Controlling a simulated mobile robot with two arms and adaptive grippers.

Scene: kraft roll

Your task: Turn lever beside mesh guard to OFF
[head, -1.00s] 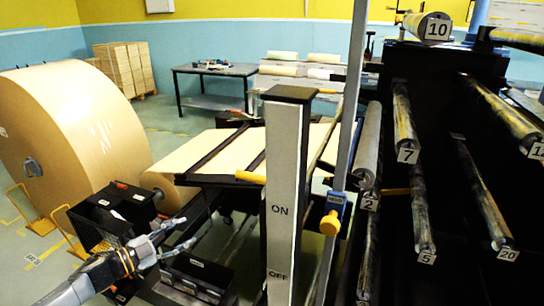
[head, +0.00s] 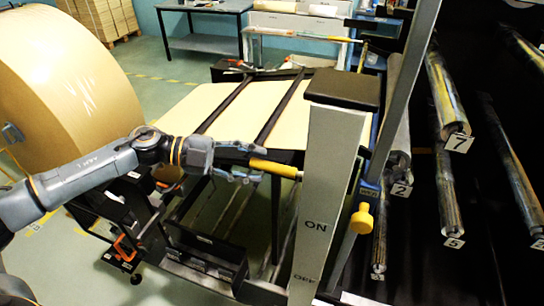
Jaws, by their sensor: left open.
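The lever's yellow handle (head: 277,169) sticks out to the left from a pale upright post (head: 335,150) with a dark cap. It is roughly level, above the ON label (head: 316,226); the OFF label (head: 305,278) is lower on the post. My left gripper (head: 248,165) is open at the handle's free left end. Its fingers show above and below that end; I cannot tell whether they touch it. No mesh guard can be made out clearly. My right gripper is not in view.
A large kraft roll (head: 70,90) stands at left, with a sheet of paper (head: 225,108) behind the post. A yellow knob (head: 362,218) on a blue bracket is right of the post. Numbered rollers (head: 447,95) fill the right side. Black boxes (head: 208,255) sit below my arm.

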